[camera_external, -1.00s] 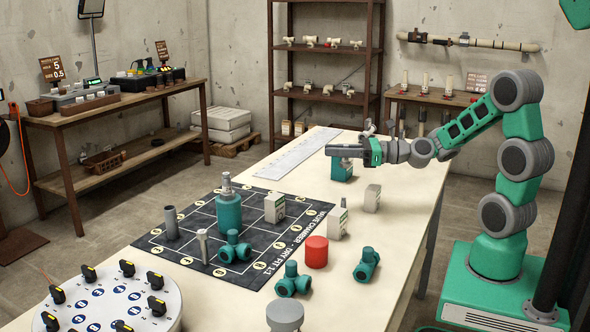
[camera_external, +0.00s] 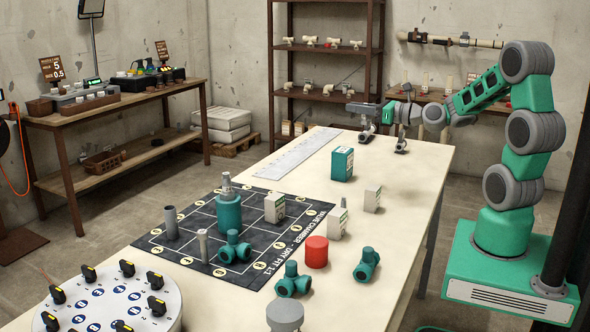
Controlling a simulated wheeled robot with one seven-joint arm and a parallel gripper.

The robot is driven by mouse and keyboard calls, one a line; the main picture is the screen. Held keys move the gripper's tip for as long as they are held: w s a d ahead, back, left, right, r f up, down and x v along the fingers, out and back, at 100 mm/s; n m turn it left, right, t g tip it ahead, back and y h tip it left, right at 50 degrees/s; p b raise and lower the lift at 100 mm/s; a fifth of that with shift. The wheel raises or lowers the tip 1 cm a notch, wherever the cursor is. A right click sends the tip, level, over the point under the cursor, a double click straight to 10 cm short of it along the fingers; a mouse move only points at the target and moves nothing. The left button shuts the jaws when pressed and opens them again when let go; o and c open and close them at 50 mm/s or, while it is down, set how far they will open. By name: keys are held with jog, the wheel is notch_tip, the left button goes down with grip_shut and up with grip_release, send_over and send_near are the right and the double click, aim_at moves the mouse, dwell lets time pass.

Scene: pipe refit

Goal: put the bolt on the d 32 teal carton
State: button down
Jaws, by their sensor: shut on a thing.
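A teal carton (camera_external: 342,164) with a pale label stands upright on the table, left of and nearer than my gripper; its print is too small to read. My gripper (camera_external: 385,143) is above the far right part of the table, apart from the carton, with its fingers pointing down. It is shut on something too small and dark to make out. A light grey upright piece with a wider head (camera_external: 203,246), like a bolt, stands on the dark mat; I cannot tell whether it is the task's bolt.
The dark gridded mat (camera_external: 150,240) also bears a grey pipe, a teal cylinder, a teal fitting and a pale carton (camera_external: 275,208). A red cylinder (camera_external: 316,252), teal fittings and pale cartons stand right of it. A round dial plate (camera_external: 110,305) is in front.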

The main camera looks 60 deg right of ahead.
jog(key=w+f, duration=0.2)
jog(key=w+d+f+b, duration=0.1)
jog(key=w+f, duration=0.1)
jog(key=w, duration=0.1)
jog(key=w+d+f, duration=0.1)
jog(key=w+f, duration=0.1)
jog(key=f, duration=0.1)
jog(key=shift+w+d, duration=0.2)
jog(key=shift+d, duration=0.05)
jog(key=shift+w+f+b, duration=0.2)
jog(key=shift+f+b, duration=0.35)
jog(key=shift+f, duration=1.1)
jog(key=shift+d+f, duration=0.1)
jog(key=shift+f, duration=0.1)
jog(key=c, duration=1.4)
grip_release()
jog(key=shift+o, duration=0.2)
jog(key=s, duration=1.2)
jog(key=shift+r, duration=0.2)
